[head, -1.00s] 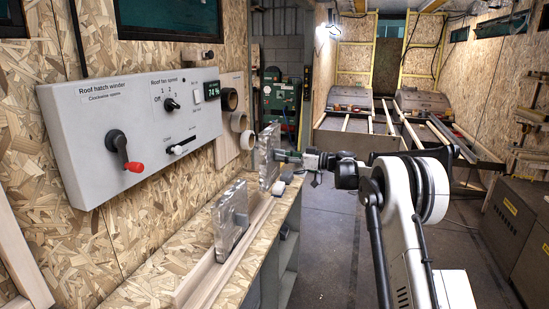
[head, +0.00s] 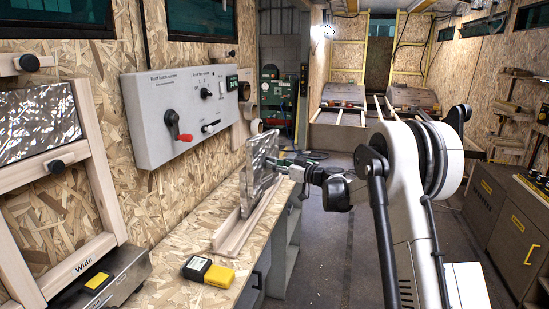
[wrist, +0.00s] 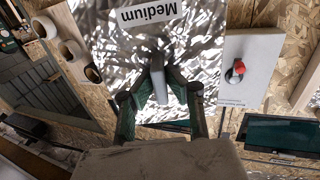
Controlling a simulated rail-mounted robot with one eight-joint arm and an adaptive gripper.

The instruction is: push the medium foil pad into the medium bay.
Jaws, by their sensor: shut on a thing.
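The medium foil pad (wrist: 204,40) fills the upper middle of the wrist view, crinkled silver with an upside-down "Medium" label. My gripper (wrist: 158,88) is shut on its grey handle. In the head view the pad (head: 262,148) stands roughly upright above the bench, at the tip of my gripper (head: 280,162). A second silver edge shows just below and behind it near the wooden rack; I cannot tell how the two are separated. At the left, a wooden frame holds a foil pad in its upper opening (head: 35,125); its lower opening, marked "Wide", shows bare chipboard. No bay marked Medium is readable.
The chipboard bench (head: 175,265) bears a wooden rack (head: 232,232) and a yellow-and-black object (head: 208,271). A grey control panel (head: 155,135) with a red-knobbed crank juts from the wall. The floor aisle (head: 335,255) right of the bench is clear.

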